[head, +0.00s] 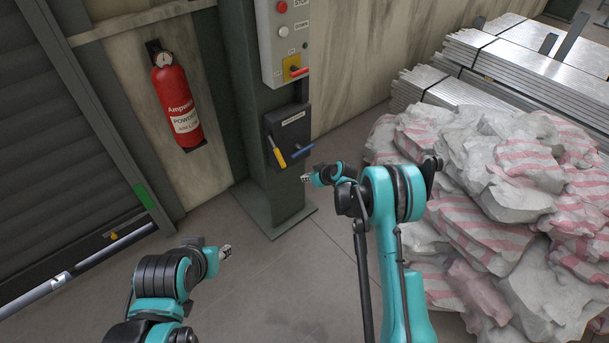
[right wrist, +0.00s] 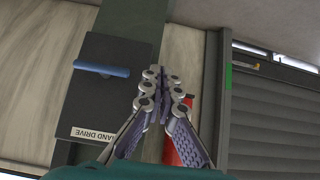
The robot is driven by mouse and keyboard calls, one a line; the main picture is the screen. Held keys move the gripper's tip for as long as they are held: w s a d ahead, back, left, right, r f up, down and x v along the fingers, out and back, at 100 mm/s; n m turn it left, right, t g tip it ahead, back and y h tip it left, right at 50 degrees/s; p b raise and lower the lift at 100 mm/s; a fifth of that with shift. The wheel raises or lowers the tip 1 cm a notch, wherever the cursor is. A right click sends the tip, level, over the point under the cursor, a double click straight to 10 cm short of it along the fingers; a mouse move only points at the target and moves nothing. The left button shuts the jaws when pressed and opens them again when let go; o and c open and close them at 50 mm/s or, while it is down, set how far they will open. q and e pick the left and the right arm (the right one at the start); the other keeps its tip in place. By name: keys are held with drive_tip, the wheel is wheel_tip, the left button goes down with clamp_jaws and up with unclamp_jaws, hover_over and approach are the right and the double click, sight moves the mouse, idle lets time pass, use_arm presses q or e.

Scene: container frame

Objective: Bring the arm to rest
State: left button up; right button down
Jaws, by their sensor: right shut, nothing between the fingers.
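My right gripper (head: 306,178) is in front of the dark box on the green post in the head view, a little below its blue handle and apart from it. In the right wrist view its two fingers (right wrist: 163,86) are together with nothing between them. My left gripper (head: 225,252) shows small at the lower left, over bare floor, and points right. Its fingers are too small to tell open from shut.
The box (head: 287,126) carries a yellow handle (head: 276,152) and a blue handle (head: 303,151). The blue handle also shows in the right wrist view (right wrist: 101,68). A red extinguisher (head: 175,100) hangs left. Wrapped sacks (head: 500,190) are piled right. Floor between is clear.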

idle(0.3)
drive_tip(key=s+d+r+m+h, duration=0.1)
drive_tip(key=s+d+r+m, duration=0.15)
drive_tip(key=s+r, duration=0.8)
drive_tip(key=s+d+r+m+h, duration=0.1)
drive_tip(key=s+d+r+h, duration=0.15)
drive_tip(key=s+r, duration=0.75)
drive_tip(key=s+d+r+m+h, duration=0.1)
drive_tip(key=s+d+m, duration=0.1)
drive_tip(key=s, duration=0.8)
drive_tip(key=s+d+r+m, duration=0.1)
drive_tip(key=s+d, duration=0.3)
drive_tip(key=s, duration=0.6)
drive_tip(key=shift+s+d+r+m+h, duration=0.35)
drive_tip(key=shift+s+r, duration=0.05)
drive_tip(key=shift+r, duration=0.3)
